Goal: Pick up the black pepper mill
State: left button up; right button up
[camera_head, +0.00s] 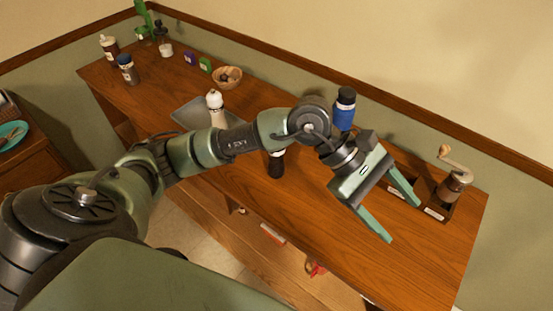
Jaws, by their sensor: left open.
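A dark, upright object with a pale band near its top (276,166) stands on the wooden counter, partly hidden under my left forearm; it looks like the black pepper mill, but its top is covered. My left gripper (403,221) is open and empty, with its green fingers spread above the right part of the counter. It is to the right of the dark object and apart from it. My right gripper is not in view.
A hand-crank grinder (455,183) stands right of my gripper. A blue bottle with a black cap (344,109) is behind my wrist. A white mill (216,107) stands by the sink (190,114). A wooden bowl (227,79) and several bottles are farther left.

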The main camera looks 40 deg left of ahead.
pick_arm(q)
jog(key=w+a+f+m+t+y, duration=0.1)
jog(key=w+a+f+y, duration=0.2)
jog(key=a+y, duration=0.35)
jog(key=r+t+y, duration=0.1)
jog(key=r+y, duration=0.1)
jog(key=y, duration=0.6)
send_over(276, 160)
jog(key=shift+w+d+f+m, duration=0.1)
jog(key=shift+w+d+m, duration=0.15)
jog(key=shift+m, duration=0.15)
jog(key=shift+w+a+f, duration=0.15)
jog(key=shift+a+f, duration=0.05)
jog(key=shift+f, duration=0.4)
jog(key=p+x, duration=0.1)
jog(key=x, duration=0.3)
jog(key=shift+d+f+p, duration=0.1)
jog(key=shift+d+p, duration=0.1)
jog(key=shift+p, duration=0.15)
jog(key=shift+w+a+f, duration=0.1)
jog(key=shift+a+f, duration=0.05)
jog(key=shift+f, duration=0.4)
grip_shut()
